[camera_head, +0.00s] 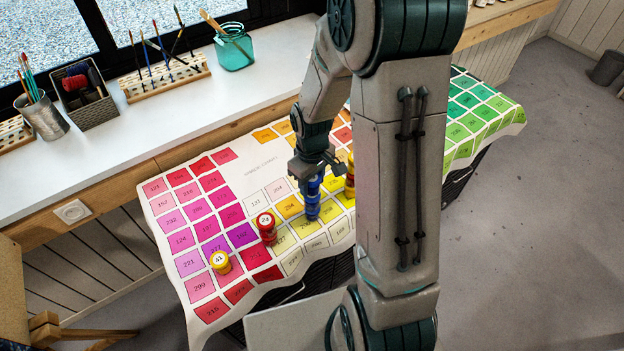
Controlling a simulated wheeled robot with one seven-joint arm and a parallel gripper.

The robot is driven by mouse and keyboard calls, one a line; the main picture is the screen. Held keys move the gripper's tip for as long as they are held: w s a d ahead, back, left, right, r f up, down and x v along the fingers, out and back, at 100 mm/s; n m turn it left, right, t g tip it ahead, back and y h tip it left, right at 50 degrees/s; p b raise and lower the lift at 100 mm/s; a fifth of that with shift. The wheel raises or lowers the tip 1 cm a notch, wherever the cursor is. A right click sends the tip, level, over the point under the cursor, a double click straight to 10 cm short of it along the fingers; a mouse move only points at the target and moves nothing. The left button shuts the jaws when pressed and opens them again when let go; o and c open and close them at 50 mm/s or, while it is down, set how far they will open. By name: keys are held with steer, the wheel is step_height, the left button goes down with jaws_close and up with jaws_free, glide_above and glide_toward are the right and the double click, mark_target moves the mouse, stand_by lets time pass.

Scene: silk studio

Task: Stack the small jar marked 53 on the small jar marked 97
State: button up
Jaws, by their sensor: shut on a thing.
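My gripper (311,172) points down over the colour-chart cloth and is shut on a blue small jar (312,187). Another blue small jar (312,211) stands on the cloth directly below the held one. The two look lined up and seem to touch, but I cannot tell whether the upper one rests on the lower. No number shows on either blue jar, so I cannot read 53 or 97. The gripper and the upper jar hide the lower jar's lid.
A red jar marked 74 (267,228) and a yellow jar marked 41 (221,262) stand to the left on the cloth (205,310). Yellow and red jars (350,182) stand close to the right, partly hidden by my arm. A white sill (110,160) with brushes runs behind.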

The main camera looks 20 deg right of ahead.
steer(key=shift+f+b, duration=0.6)
steer(key=shift+f, duration=0.05)
steer(key=o, duration=1.1)
steer(key=shift+r, duration=0.1)
step_height(320, 180, up, 14)
steer(key=shift+f+b, duration=0.1)
steer(key=shift+b, duration=0.2)
